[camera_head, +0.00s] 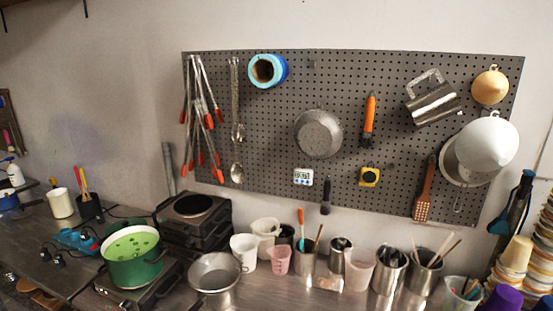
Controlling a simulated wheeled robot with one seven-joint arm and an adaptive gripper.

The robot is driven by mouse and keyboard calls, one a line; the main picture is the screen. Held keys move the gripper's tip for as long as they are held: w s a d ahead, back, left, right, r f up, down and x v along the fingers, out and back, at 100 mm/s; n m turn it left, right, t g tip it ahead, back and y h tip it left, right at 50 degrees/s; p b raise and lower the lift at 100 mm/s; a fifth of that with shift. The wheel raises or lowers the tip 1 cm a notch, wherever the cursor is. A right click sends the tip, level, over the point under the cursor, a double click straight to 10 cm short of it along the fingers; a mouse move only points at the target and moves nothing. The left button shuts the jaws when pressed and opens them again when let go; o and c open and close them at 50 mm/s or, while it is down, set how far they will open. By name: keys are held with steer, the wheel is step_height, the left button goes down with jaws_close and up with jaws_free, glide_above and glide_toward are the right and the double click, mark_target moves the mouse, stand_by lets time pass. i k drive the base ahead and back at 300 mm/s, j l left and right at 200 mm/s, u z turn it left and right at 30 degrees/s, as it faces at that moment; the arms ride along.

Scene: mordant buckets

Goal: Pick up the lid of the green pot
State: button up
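A green pot (135,271) stands on a dark hot plate (112,297) at the lower left of the head view. Its round top shows a bright pale green surface with darker green spots inside the rim. I cannot tell if this is the pot's contents or something covering it. I cannot make out a separate lid with a knob. My gripper is not in view.
A second burner (193,206) stands behind and right of the pot, with a metal pot (214,291) at right. Cups and utensil holders crowd the counter further right. Blue items (75,240) lie at left. A pegboard (270,120) with tools hangs behind.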

mark_target(126, 226)
steer(key=j+u, duration=0.2)
steer(key=j, duration=0.25)
steer(key=i+j+u, duration=0.15)
steer(key=j, duration=0.25)
steer(key=j+u, duration=0.2)
steer(key=j, duration=0.25)
steer(key=i+j+u, duration=0.15)
steer(key=j, duration=0.25)
steer(key=i+j+u, duration=0.2)
steer(key=j, duration=0.2)
steer(key=k, duration=0.1)
